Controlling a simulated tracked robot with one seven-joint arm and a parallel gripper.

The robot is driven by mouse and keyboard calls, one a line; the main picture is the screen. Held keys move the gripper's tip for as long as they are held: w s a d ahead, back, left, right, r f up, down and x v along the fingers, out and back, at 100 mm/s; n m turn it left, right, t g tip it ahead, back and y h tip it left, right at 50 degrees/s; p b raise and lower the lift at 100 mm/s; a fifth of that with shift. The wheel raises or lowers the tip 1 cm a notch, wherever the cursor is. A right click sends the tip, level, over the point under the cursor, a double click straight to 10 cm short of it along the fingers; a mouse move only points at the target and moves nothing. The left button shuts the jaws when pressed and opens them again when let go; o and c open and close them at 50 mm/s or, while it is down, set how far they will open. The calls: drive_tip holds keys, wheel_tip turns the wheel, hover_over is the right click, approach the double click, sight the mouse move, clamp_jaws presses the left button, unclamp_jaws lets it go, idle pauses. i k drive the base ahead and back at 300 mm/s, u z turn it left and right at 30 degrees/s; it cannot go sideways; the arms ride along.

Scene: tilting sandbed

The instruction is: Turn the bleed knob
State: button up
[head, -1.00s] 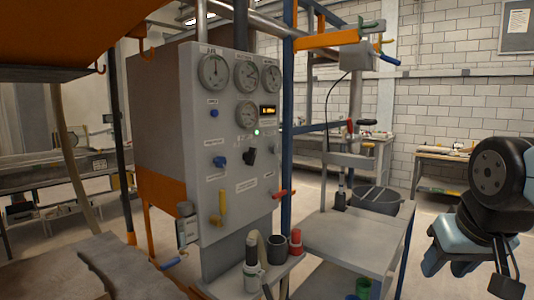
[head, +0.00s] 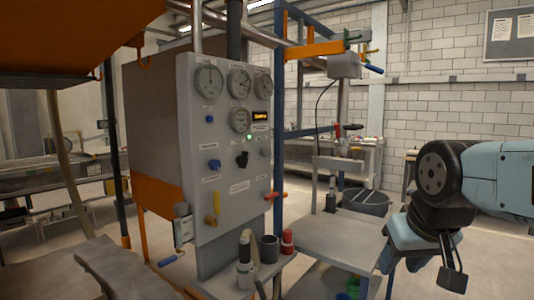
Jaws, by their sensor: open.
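A grey control panel (head: 228,195) stands left of the middle in the head view, its face turned partly to the right. It carries a blue knob (head: 214,164), a small blue button-like knob (head: 209,119), a black knob (head: 242,159) and a grey knob (head: 265,152) at the right edge. The labels are too small to read, so I cannot tell which is the bleed knob. My gripper (head: 420,271) hangs at the right, open and empty, well apart from the panel and nearer the camera.
Several gauges (head: 239,83) sit above the knobs. A yellow lever (head: 213,209) and a red lever (head: 275,195) stick out lower down.

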sight(266, 152)
drive_tip(key=i, duration=1)
